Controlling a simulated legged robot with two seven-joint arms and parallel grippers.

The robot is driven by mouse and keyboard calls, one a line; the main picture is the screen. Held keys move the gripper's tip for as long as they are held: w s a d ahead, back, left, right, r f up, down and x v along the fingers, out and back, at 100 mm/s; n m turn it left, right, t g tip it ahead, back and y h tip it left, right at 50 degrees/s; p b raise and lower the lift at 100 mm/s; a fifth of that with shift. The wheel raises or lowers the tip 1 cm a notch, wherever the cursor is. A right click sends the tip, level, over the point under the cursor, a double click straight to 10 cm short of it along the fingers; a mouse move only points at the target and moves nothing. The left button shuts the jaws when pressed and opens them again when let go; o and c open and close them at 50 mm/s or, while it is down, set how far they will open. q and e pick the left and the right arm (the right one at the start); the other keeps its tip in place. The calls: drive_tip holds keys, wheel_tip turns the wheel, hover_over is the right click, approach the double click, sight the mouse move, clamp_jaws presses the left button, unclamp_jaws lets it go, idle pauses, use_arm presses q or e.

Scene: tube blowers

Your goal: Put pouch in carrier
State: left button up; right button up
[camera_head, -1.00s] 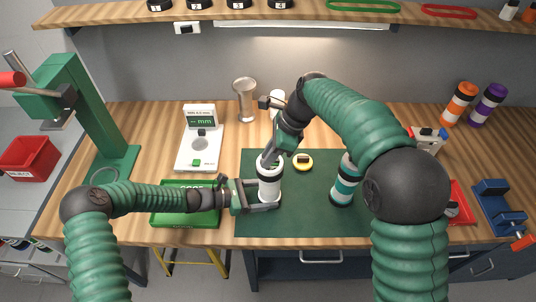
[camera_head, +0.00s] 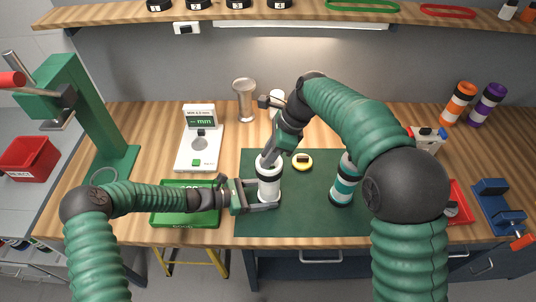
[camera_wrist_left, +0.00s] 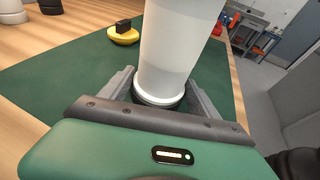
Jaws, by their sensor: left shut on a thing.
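The left wrist view also shows the white cylinder (camera_wrist_left: 180,45) between the two fingers. My right gripper (camera_head: 269,160) points down at the cylinder's top, with its fingertips at or inside the rim. Whether it holds anything is hidden. I cannot make out a pouch in either view.
A teal-banded cylinder (camera_head: 345,182) stands right of the held one, partly behind my right arm. A yellow round piece (camera_head: 302,161) lies behind on the mat. A green tray (camera_head: 185,221) lies under my left arm. A scale (camera_head: 200,150) stands behind it.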

use_arm(q)
drive_tip(key=shift+d, duration=0.15)
use_arm(e)
drive_tip(key=shift+s+f, duration=0.1)
drive_tip(key=shift+f, duration=0.2)
drive_tip(key=c, duration=1)
use_arm(q)
drive_tip(key=shift+s+r, duration=0.1)
use_arm(e)
drive_tip(key=o, duration=0.5)
drive_tip(key=shift+r, duration=0.1)
drive_tip(key=v, duration=1.2)
drive_tip(key=shift+r, duration=0.15)
use_arm(q)
drive_tip(key=o, duration=1.7)
